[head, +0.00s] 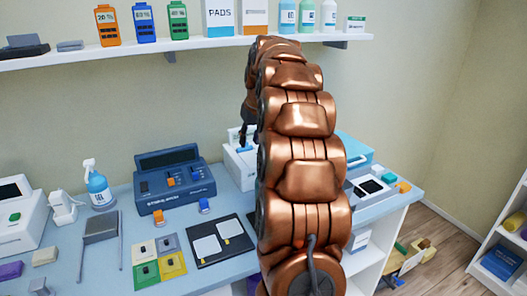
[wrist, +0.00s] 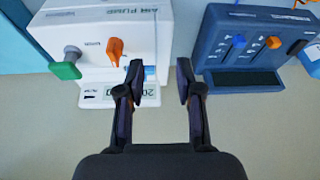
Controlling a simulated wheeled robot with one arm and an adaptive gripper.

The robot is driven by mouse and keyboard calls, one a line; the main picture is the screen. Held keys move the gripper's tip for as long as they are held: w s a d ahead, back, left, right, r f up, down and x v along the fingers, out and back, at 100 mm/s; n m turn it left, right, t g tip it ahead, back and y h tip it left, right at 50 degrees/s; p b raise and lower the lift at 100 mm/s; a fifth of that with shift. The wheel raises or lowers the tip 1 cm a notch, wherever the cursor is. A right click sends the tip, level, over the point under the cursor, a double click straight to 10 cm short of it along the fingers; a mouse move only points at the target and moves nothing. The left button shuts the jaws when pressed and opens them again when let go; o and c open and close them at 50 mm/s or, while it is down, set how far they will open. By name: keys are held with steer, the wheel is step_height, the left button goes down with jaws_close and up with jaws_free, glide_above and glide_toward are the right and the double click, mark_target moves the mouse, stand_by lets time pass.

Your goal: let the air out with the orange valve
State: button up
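The air pump (wrist: 88,25) is a white box at the upper left of the wrist view, its lettering upside down. The orange valve (wrist: 115,50) is on its face, with a green knob (wrist: 66,67) to its left. A small display (wrist: 95,92) is below. My gripper (wrist: 160,80) is open and empty. Its left finger is just right of and below the orange valve, with no clear contact. That finger partly covers a blue part of the pump. In the head view the pump (head: 240,172) is partly hidden by my arm, and the orange valve cannot be made out.
A dark blue unit (head: 172,183) with orange and blue controls stands beside the pump; it also shows in the wrist view (wrist: 243,38), near the right finger. A black mat (head: 221,255) and coloured pads (head: 144,251) lie in front. A loaded shelf (head: 128,47) runs above the table.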

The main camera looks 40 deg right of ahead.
steer(key=d, duration=0.8)
steer(key=shift+m+t+h, duration=0.3)
steer(key=shift+p+x, duration=0.5)
steer(key=shift+x, duration=3.55)
steer(key=shift+a, duration=0.2)
jaws_close()
